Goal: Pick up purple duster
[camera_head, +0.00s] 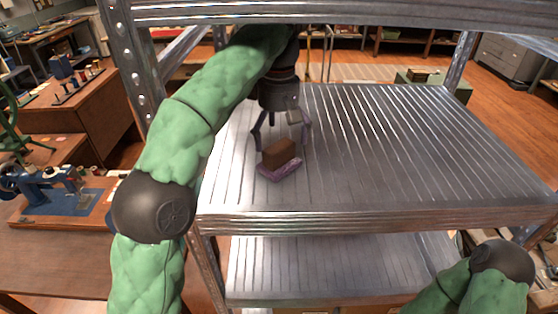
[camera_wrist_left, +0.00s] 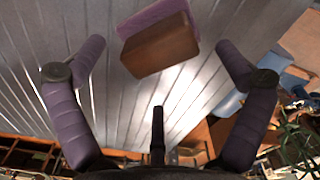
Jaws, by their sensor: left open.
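The purple duster (camera_head: 280,170) lies on the upper metal shelf, with a brown block-shaped top and a purple base. In the left wrist view the duster (camera_wrist_left: 158,45) is beyond the fingers and between their lines, its brown part nearer to me. My left gripper (camera_head: 281,136) is open and empty, its fingers pointing down just above and behind the duster. The fingers also show spread wide in the left wrist view (camera_wrist_left: 158,58). I cannot tell from these views whether a finger touches the duster. My right gripper is not seen; only part of my right arm shows at the lower right.
The upper shelf (camera_head: 400,150) is bare apart from the duster. A shelf board (camera_head: 350,12) crosses above it, and a metal post (camera_head: 128,60) stands at the left. A lower shelf (camera_head: 330,265) lies below. A wooden table with a blue sewing machine (camera_head: 60,187) is at the left.

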